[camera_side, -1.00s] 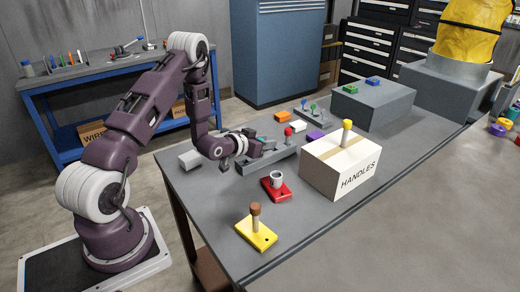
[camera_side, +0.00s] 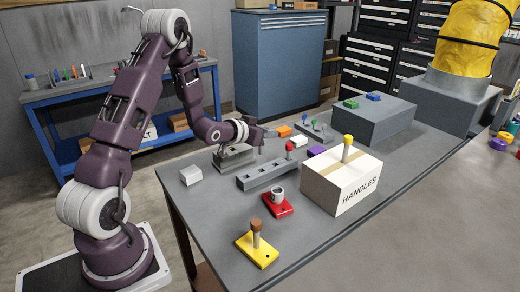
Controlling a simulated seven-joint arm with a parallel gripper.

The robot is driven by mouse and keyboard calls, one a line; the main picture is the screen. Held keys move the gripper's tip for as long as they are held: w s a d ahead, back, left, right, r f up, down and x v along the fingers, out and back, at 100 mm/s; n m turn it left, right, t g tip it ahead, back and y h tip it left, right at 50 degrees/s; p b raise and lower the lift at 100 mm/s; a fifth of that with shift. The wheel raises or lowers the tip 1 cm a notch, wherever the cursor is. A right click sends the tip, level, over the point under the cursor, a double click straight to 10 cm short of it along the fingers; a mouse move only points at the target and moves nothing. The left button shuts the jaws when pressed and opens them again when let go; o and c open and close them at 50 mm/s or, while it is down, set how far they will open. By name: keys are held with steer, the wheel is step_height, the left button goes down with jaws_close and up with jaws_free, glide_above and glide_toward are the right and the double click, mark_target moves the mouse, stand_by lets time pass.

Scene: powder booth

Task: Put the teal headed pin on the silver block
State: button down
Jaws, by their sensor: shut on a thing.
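My gripper (camera_side: 264,136) is shut above the table, between the grey slotted piece and the back end of the grey holed rack. It appears to hold the teal headed pin, which is too small and too hidden to make out clearly. A small light block (camera_side: 190,175), which looks like the silver block, sits near the table's left edge, left of and nearer the camera than my gripper. Its top looks bare. The grey holed rack (camera_side: 265,175) has a red headed pin (camera_side: 290,147) standing at its far right end.
A grey slotted piece (camera_side: 235,158) stands below my wrist. A white block (camera_side: 299,142), purple block (camera_side: 316,151) and small pin rack (camera_side: 315,132) lie beyond. A red base with a cup (camera_side: 278,205), a yellow base with a peg (camera_side: 257,250) and a HANDLES box (camera_side: 345,185) stand nearer.

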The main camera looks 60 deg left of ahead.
steer(key=a+r+n+g+y, duration=0.2)
steer(key=a+r+n+y, duration=0.1)
steer(key=a, duration=0.3)
steer(key=a+r+n+g+y, duration=0.2)
steer(key=a+r+n+y, duration=0.15)
steer(key=a, duration=0.25)
steer(key=s+a+n+g+y, duration=0.3)
steer(key=s+a+n+g, duration=0.3)
steer(key=s+g, duration=0.15)
steer(key=s+d+f+n+g+h, duration=0.25)
steer(key=s+n+g, duration=0.65)
steer(key=s, duration=0.6)
steer(key=shift+n+g, duration=0.55)
steer(key=f, duration=0.6)
steer(key=s+d+f, duration=0.1)
steer(key=f, duration=0.2)
steer(key=shift+s+f, duration=0.1)
steer(key=shift+f, duration=0.45)
steer(key=shift+f, duration=0.1)
